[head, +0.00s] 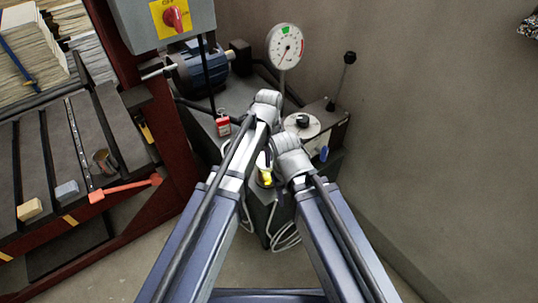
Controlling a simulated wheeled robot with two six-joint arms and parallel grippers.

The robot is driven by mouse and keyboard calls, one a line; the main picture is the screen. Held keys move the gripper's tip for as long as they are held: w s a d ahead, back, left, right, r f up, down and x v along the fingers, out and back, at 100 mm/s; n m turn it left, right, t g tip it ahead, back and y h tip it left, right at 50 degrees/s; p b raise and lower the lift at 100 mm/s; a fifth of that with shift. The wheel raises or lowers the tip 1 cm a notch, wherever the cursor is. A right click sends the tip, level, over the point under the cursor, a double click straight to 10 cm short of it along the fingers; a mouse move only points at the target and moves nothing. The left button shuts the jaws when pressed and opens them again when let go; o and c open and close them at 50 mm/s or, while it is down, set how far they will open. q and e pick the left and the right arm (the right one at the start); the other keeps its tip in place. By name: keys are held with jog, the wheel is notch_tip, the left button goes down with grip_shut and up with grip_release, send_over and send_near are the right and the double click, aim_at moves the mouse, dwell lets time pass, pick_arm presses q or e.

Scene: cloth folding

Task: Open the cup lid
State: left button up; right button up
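I cannot make out a clear cup with a lid. A small brownish round container (104,162) stands on the slatted rack at the left; I cannot tell whether it is a cup or has a lid. Both my arms reach up from the bottom middle and bend at grey joints near the centre. My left gripper (263,163) shows only in part, small and pale, between the two arms; its fingers are too unclear to read. My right gripper is hidden behind its own arm. Neither arm is near the round container.
The dark red rack (160,140) holds wooden blocks and an orange-handled tool (125,188). Behind my arms stands a machine with a blue motor (200,73), a dial gauge (285,46) and a black-knobbed lever (344,75). A grey wall (440,130) closes the right side.

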pick_arm(q)
grip_shut()
dwell(1.2)
